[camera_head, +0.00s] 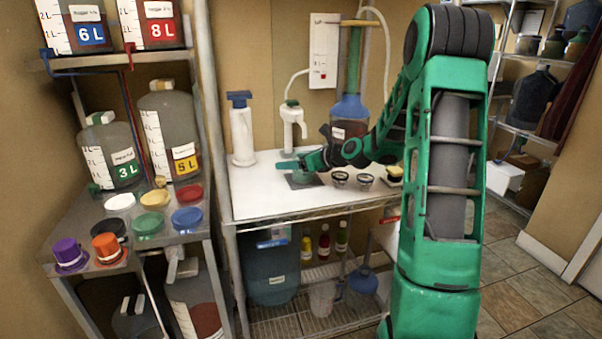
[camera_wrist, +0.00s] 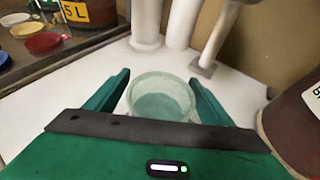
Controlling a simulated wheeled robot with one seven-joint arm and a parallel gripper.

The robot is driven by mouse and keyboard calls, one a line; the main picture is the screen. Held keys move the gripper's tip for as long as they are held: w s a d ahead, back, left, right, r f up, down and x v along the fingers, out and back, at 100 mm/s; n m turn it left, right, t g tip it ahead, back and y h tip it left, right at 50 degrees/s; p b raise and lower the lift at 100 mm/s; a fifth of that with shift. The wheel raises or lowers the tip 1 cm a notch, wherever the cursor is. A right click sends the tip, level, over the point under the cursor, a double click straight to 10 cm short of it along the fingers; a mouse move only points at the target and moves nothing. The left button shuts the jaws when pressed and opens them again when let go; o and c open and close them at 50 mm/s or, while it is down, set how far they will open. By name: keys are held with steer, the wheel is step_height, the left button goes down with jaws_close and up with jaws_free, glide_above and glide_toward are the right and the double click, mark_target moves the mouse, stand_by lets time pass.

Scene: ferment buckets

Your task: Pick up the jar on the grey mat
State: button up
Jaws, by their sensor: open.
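The jar (camera_wrist: 162,97) is a round, pale green, clear vessel with an open top, standing on the white counter side of the scene. In the wrist view it sits between the two green fingers of my gripper (camera_wrist: 160,78), which are open with one on each side of it. Small gaps show beside the jar, and its lower front is hidden by my gripper's body. In the head view my gripper (camera_head: 288,164) is low over the grey mat (camera_head: 293,184), and it covers most of the jar there.
Small dark-rimmed jars (camera_head: 340,179) stand right of the mat. A white pump bottle (camera_head: 242,135) and a white stand (camera_head: 291,125) are behind. A blue-topped vessel (camera_head: 350,110) is at the back right. The white counter (camera_head: 255,200) is clear at its front left.

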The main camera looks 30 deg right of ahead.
steer(key=c, duration=1.4)
steer(key=shift+c, duration=0.6)
steer(key=shift+r, duration=0.2)
